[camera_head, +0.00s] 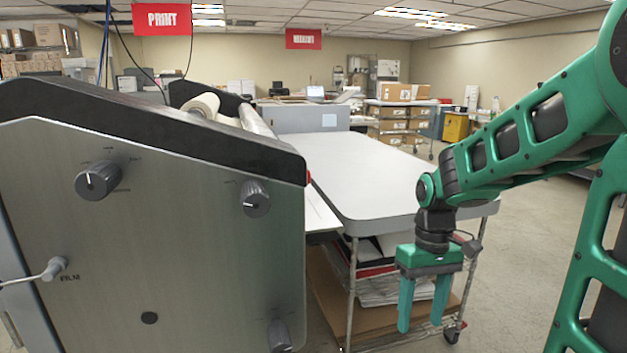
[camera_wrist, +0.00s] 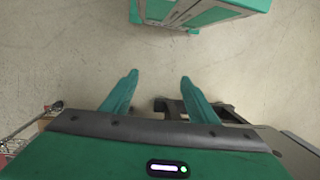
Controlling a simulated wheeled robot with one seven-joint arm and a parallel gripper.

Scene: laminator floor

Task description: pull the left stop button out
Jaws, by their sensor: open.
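The laminator (camera_head: 190,240) fills the left of the head view, with its grey side panel facing me. A small red part (camera_head: 308,177) shows at its right edge, mostly hidden behind the panel; I cannot tell whether it is a stop button. No stop button is plainly visible in either view. My gripper (camera_head: 422,318) points down in front of the cart, to the right of the laminator and apart from it. Its two teal fingers also show in the wrist view (camera_wrist: 158,78), spread apart with bare floor between them. It is open and empty.
A white-topped wheeled cart (camera_head: 375,175) stands against the laminator's right side, with papers and cardboard on its lower shelves. Dark knobs (camera_head: 98,181) and a film lever (camera_head: 54,268) stick out of the panel. Open floor (camera_head: 530,220) lies to the right.

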